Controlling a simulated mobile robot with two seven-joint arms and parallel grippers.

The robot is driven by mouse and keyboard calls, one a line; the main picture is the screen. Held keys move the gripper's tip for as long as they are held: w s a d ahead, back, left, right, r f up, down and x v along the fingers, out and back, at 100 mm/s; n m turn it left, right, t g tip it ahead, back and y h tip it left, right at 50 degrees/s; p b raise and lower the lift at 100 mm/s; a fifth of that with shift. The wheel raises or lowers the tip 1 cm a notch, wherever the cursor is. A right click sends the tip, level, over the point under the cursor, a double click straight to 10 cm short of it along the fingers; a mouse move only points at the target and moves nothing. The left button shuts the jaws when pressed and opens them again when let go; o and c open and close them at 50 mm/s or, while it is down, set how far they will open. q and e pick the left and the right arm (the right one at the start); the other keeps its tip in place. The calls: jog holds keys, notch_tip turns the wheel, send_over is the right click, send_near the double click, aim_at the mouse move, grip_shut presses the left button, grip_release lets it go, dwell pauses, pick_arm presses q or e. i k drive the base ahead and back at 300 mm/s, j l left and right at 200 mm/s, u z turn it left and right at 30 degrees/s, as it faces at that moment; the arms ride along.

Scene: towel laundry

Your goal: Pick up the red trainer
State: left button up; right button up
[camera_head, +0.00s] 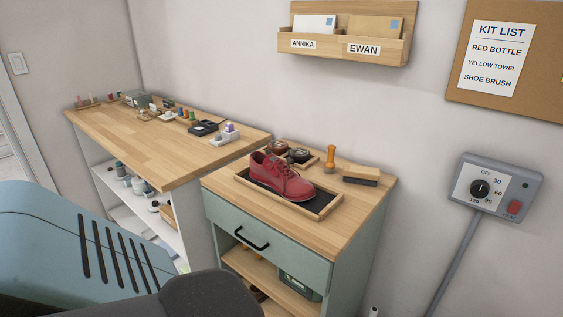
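The red trainer (282,178) is a lace-up shoe. It stands upright in a shallow wooden tray (318,215) with a dark lining, on top of the right-hand cabinet. Its toe points to the right and toward the front. Nothing is touching it except the tray. Neither of my grippers shows in this view. A blue and dark grey part of my own body fills the lower left corner and hides part of the lower shelves.
Behind the trainer stand round tins (299,156) and an orange-handled tool (331,158). A brush (361,175) lies to the right. The cabinet (280,257) has a drawer with a black handle. A longer bench (150,148) with several small items stands left.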

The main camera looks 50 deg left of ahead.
aim_at(272, 171)
jog(key=i+j, duration=0.1)
jog(key=i, duration=0.35)
jog(key=u, duration=1.4)
